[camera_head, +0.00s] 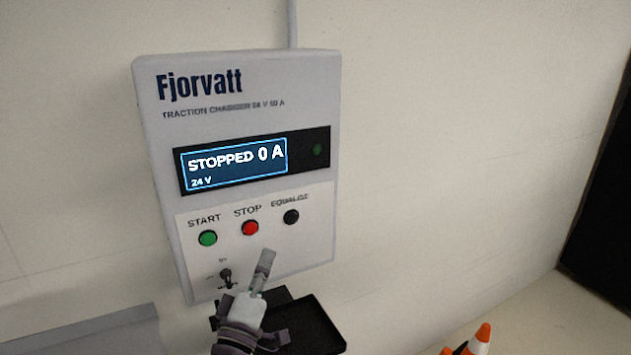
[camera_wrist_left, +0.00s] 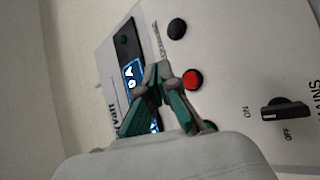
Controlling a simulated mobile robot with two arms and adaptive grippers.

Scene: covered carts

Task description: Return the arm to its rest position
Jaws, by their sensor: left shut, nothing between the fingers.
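My left gripper (camera_head: 264,262) is shut and empty, in front of the lower part of a grey wall-mounted charger (camera_head: 240,115). Its tip shows just below and right of the red STOP button (camera_head: 250,228), and I cannot tell a gap exactly, but it looks apart from it. The charger's screen (camera_head: 232,163) reads "STOPPED 0 A" and "24 V". The green START button (camera_head: 208,238) and black EQUALIZE button (camera_head: 291,217) are in the same row. In the left wrist view the closed fingers (camera_wrist_left: 160,72) are beside the red button (camera_wrist_left: 193,79). My right gripper is not in view.
A rotary switch (camera_head: 225,277) sits below START; the wrist view shows it marked ON and OFF (camera_wrist_left: 285,109). A black tray (camera_head: 312,325) is below the charger. Orange and white cones (camera_head: 480,340) stand at the lower right. The wall right of the charger is bare.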

